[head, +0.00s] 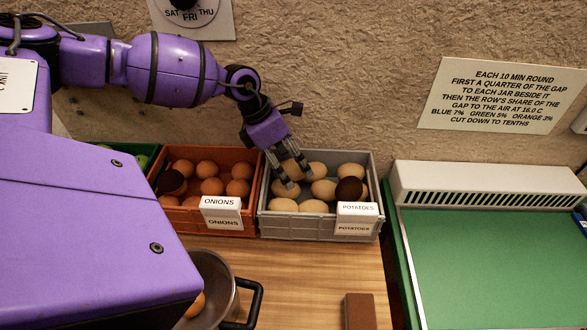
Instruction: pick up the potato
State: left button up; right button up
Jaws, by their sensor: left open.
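Several pale potatoes (323,190) lie in the grey crate (290,226) labelled POTATOES, with one dark brown round thing (349,190) among them at the right. My left gripper (294,180) points down into the left part of this crate. Its fingers are apart, over and close to a potato (285,188). I cannot tell whether the fingers touch it. The fingers hide parts of the potatoes behind them. My right gripper is not in view.
An orange crate (180,226) labelled ONIONS stands directly left of the grey crate. A metal pot (217,280) with a black handle is in front, partly hidden. A brown block (359,311) lies on the wooden counter (310,275). A green surface (490,260) with a white vent is at right.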

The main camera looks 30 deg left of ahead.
pick_arm(q)
jog(key=c, duration=1.3)
